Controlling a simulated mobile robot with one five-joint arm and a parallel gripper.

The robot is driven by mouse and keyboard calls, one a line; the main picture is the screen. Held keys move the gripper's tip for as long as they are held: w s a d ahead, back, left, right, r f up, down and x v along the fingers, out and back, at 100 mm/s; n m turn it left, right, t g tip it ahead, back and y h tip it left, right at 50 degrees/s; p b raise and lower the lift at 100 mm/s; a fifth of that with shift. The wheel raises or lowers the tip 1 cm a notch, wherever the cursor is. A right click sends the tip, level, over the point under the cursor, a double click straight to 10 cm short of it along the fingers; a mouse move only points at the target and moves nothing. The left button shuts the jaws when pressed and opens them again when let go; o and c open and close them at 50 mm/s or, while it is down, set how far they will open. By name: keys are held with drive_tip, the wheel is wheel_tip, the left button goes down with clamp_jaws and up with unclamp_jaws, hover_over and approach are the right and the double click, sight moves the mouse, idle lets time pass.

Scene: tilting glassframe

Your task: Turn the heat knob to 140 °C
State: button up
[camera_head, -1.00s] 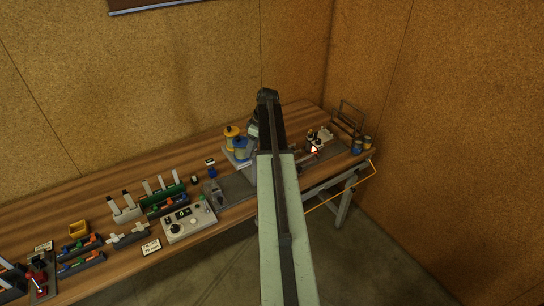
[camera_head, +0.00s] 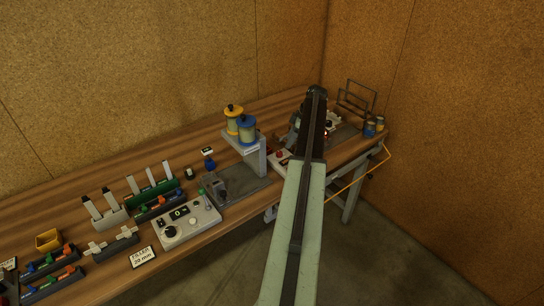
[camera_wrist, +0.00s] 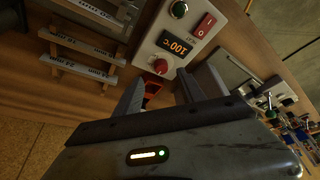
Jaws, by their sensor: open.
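The heat knob (camera_wrist: 160,66), small and red, sits on a pale control box (camera_wrist: 150,42) in the wrist view. The box's display (camera_wrist: 175,47) glows orange and appears to read 100 °C. My gripper (camera_wrist: 160,77) is open and empty, with its two grey fingers pointing towards the box. The knob shows between and just beyond the fingertips; I cannot tell the exact gap. In the head view my arm covers much of that part of the bench, and the fingertips cannot be made out.
A red rocker switch (camera_wrist: 205,25) and a green button (camera_wrist: 179,9) are on the same box. A labelled rack (camera_wrist: 80,48) stands beside it. In the head view, yellow and blue spools (camera_head: 240,122) stand left of my arm. Another control panel (camera_head: 187,221) lies nearer.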

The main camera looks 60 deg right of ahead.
sight(280, 152)
drive_tip(key=b+x, duration=0.7)
drive_tip(key=x, duration=0.1)
drive_tip(key=shift+w+a, duration=0.2)
drive_tip(key=shift+w, duration=0.15)
drive_tip(key=shift+r, duration=0.15)
clamp_jaws()
drive_tip(key=shift+w, duration=0.1)
